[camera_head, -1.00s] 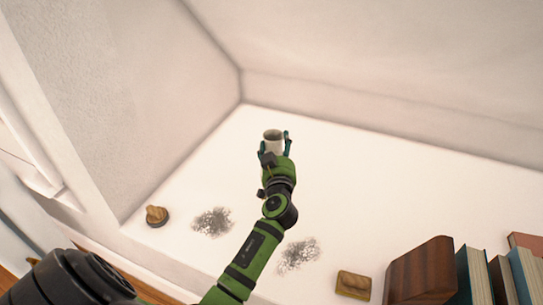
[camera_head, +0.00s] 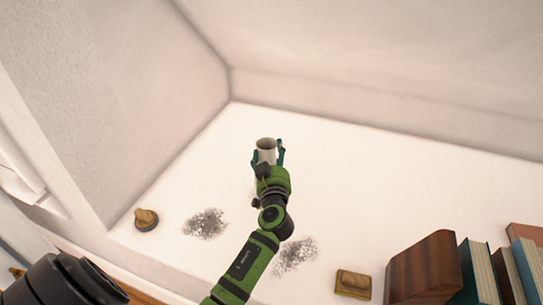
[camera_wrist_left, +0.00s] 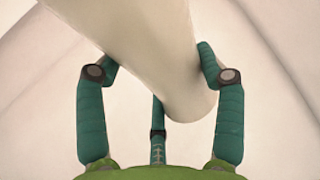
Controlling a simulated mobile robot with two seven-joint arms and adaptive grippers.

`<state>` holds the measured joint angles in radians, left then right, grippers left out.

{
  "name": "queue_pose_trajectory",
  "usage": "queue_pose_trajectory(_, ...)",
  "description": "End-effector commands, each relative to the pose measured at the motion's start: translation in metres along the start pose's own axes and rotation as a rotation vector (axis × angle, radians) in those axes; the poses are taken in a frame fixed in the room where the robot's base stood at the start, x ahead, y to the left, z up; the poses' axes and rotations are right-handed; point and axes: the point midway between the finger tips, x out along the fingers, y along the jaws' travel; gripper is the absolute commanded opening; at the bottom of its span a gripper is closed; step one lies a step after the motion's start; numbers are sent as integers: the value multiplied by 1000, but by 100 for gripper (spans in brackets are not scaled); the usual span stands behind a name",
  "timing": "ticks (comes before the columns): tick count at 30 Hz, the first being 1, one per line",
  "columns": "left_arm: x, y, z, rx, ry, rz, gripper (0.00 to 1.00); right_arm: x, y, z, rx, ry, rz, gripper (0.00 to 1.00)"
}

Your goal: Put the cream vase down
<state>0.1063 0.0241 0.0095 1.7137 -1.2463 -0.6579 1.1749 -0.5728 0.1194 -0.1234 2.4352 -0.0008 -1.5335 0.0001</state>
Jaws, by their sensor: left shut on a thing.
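The cream vase (camera_head: 266,146) is between the fingers of my left gripper (camera_head: 268,157), over the white surface toward the back corner. Its dark open mouth shows at the top in the head view. In the left wrist view the vase (camera_wrist_left: 150,50) runs between the green fingers of the left gripper (camera_wrist_left: 157,85), which are shut on it. Its rounded end shows near the third finger. I cannot tell whether the vase touches the surface. My right gripper is not in view.
A small brown object on a dark base (camera_head: 146,219) stands at the left. Two grey speckled patches (camera_head: 206,223) lie near my arm. A small golden-brown block (camera_head: 353,284), a brown wooden block (camera_head: 424,269) and several books (camera_head: 477,272) stand at the lower right. The white surface (camera_head: 370,190) is clear at the right.

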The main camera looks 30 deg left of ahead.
Motion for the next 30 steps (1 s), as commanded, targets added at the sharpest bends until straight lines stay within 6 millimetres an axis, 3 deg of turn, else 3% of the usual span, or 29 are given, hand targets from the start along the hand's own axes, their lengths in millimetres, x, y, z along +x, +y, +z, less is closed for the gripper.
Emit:
queue_pose_trajectory(11,0,0,0,-1,4,1,10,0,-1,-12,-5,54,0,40)
queue_pose_trajectory(12,0,0,2,-1,0,0,73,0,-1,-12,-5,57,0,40)
queue_pose_trajectory(14,0,0,1,-1,0,0,93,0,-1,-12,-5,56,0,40)
queue_pose_trajectory(25,0,0,1,0,0,0,93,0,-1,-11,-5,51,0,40)
queue_pose_trajectory(30,0,0,-2,1,0,0,93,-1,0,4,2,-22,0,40)
